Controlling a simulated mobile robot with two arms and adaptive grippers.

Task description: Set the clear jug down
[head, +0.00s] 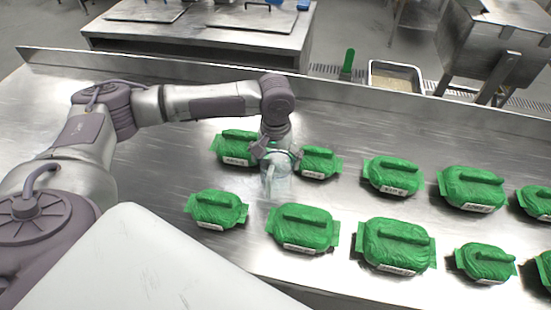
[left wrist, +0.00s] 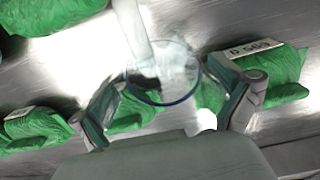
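The clear jug (head: 279,186) is upright among the green packs on the steel table, and its base appears to be at the table surface. Its round rim and pale handle show in the left wrist view (left wrist: 163,73). My left gripper (head: 276,154) is above and around the jug's top. In the left wrist view my left gripper (left wrist: 168,92) has its two fingers spread wide, one on each side of the rim, with gaps showing between fingers and rim. The jug's contents are hard to make out. My right gripper is not in view.
Several green labelled packs stand in two rows on the table (head: 150,175), including one behind the jug's left (head: 236,148), one close at its right (head: 318,162) and one in front (head: 303,228). A tray of grain (head: 397,66) and a green-handled tool (head: 348,62) lie beyond the table's raised edge.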

